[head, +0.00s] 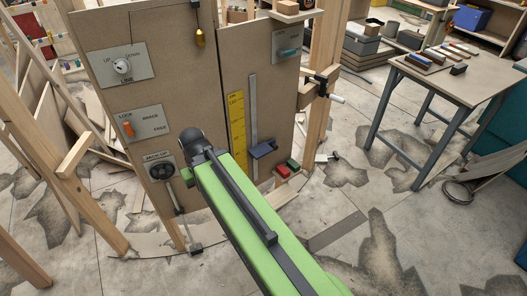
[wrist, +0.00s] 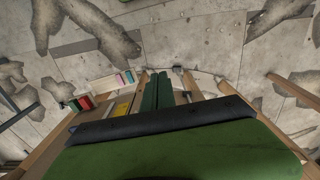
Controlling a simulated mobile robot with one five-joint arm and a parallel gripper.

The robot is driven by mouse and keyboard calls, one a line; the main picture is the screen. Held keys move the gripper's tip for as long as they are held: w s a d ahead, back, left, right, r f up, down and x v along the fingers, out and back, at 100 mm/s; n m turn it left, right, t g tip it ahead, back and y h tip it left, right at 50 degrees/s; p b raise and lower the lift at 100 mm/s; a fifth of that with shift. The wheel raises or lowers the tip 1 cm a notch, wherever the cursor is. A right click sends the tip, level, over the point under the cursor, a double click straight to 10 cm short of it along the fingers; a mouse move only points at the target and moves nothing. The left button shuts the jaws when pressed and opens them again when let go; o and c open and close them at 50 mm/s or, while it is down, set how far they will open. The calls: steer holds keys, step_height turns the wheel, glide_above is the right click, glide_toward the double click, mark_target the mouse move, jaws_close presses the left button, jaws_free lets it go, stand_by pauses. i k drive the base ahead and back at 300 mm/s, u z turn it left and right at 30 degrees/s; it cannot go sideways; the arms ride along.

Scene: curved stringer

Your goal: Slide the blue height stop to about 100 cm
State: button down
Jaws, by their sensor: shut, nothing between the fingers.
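The blue height stop (head: 262,148) sits low on a vertical grey rail (head: 253,110) on the brown panel in the head view. A yellow scale (head: 237,120) stands just left of the rail; its marks are too small to read clearly. The stop is near the scale's lower part. My green arm reaches toward the panel, its black end joint left of the scale and stop. My gripper (wrist: 157,90) shows in the wrist view as two dark green fingers, shut and empty. The yellow scale (wrist: 122,107) shows left of them there. I cannot make out the stop in that view.
The panel also carries an up/down knob (head: 122,66), an orange lever (head: 128,128), a black jack-up dial (head: 162,171) and a hanging brass weight (head: 200,38). Red (head: 282,170) and green (head: 293,164) blocks are beside the stop. A workbench (head: 455,85) stands right. Timber posts flank the panel.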

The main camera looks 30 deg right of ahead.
mark_target(258, 153)
steer(key=u, duration=0.95)
steer(key=i, duration=0.55)
steer(key=z, duration=0.95)
